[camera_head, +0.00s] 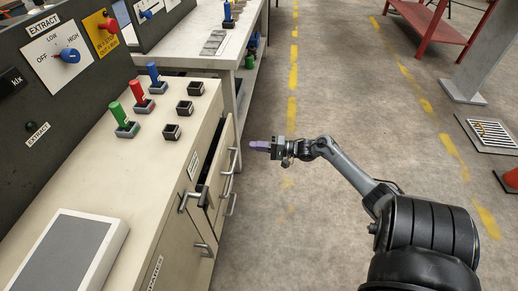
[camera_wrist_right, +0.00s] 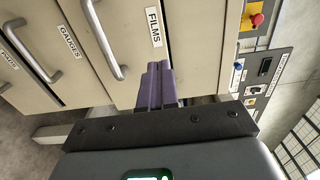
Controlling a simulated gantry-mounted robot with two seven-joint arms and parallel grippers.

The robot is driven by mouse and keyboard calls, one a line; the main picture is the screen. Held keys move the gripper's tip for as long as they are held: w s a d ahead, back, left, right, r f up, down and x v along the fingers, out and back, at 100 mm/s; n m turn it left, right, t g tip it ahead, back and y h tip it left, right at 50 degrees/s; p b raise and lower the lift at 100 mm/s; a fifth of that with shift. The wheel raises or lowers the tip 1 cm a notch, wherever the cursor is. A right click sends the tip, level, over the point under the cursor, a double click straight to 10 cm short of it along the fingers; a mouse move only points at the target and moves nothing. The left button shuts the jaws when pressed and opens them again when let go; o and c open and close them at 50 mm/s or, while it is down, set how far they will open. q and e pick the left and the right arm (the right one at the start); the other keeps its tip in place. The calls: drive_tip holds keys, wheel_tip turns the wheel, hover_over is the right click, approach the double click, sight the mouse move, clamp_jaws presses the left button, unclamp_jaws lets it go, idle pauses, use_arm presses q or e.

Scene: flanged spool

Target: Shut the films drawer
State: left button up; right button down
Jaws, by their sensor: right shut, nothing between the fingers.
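The films drawer (camera_head: 224,165) stands pulled out from the cream cabinet in the head view, with a dark gap behind its front. Its metal handle (camera_head: 235,161) faces the aisle. In the right wrist view the FILMS label (camera_wrist_right: 155,27) shows beside a handle (camera_wrist_right: 103,42). My right gripper (camera_head: 260,145) is shut and empty, with its purple fingers together. It is to the right of the drawer front in the head view, with a gap of floor visible between them. The fingers also show in the right wrist view (camera_wrist_right: 155,85). My left gripper is not in view.
More cabinet handles (camera_head: 192,201) stick out nearby. Green, red and blue pegs stand in sockets on the bench top (camera_head: 165,175). The aisle floor (camera_head: 300,230) is clear around my right arm.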

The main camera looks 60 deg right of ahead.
sight(223, 143)
drive_tip(key=b+x, duration=0.4)
drive_tip(key=x, duration=0.4)
drive_tip(key=shift+w+a+f, duration=0.1)
drive_tip(key=shift+w, duration=0.15)
drive_tip(key=shift+w+a+b, duration=0.25)
drive_tip(key=shift+w+b, duration=0.25)
drive_tip(key=shift+w, duration=0.15)
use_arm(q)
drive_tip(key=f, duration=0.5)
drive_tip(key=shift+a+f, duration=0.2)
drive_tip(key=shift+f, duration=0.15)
